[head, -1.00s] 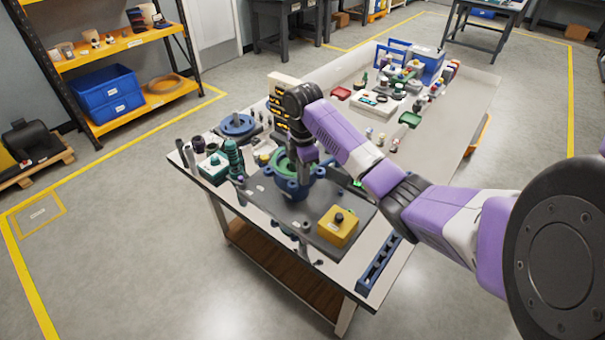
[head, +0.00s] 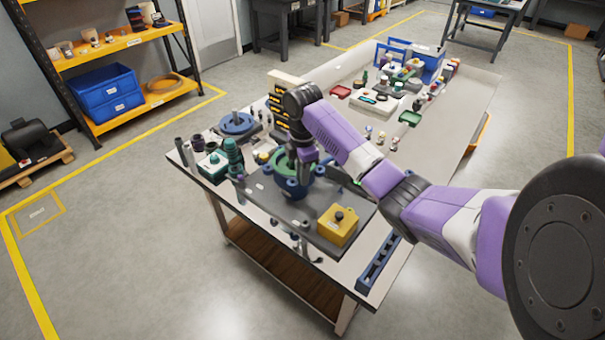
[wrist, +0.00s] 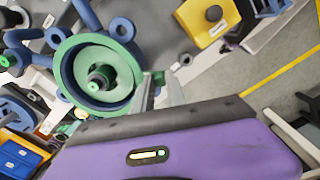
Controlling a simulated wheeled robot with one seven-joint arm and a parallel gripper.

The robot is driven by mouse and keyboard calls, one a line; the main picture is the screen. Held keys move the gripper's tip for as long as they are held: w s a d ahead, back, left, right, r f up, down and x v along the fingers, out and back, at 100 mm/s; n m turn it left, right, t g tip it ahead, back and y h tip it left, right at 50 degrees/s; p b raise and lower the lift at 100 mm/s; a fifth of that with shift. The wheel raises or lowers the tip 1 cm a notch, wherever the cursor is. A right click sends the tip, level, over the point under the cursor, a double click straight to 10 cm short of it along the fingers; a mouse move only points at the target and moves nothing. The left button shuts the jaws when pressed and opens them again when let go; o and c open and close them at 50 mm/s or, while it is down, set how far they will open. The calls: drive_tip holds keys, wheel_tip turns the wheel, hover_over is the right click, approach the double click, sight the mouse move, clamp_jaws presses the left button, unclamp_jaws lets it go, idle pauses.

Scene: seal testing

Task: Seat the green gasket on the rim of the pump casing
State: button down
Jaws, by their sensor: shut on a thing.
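The green gasket (head: 285,160) is a flat ring over the blue pump casing (head: 291,189) at the near end of the bench. My gripper (head: 303,176) points down at the right side of the ring and is shut on its edge. In the wrist view the gasket (wrist: 80,43) lies over the casing's round opening. Blue casing (wrist: 78,98) shows beyond it at the left and lower side, so the ring looks slightly off-centre from here. I cannot tell whether it touches the rim.
The casing stands on a dark plate (head: 268,205) with a yellow button box (head: 337,225) in front. A green ribbed part (head: 234,155) stands close on the left, and a blue flanged disc (head: 238,124) lies behind. Several small parts crowd the bench around the plate.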

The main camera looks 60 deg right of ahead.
drive_tip(key=shift+f, duration=0.45)
idle(1.1)
drive_tip(key=c, duration=1.3)
unclamp_jaws()
wheel_tip(320, 180, up, 6)
drive_tip(key=p, duration=0.5)
drive_tip(key=shift+r, duration=1.55)
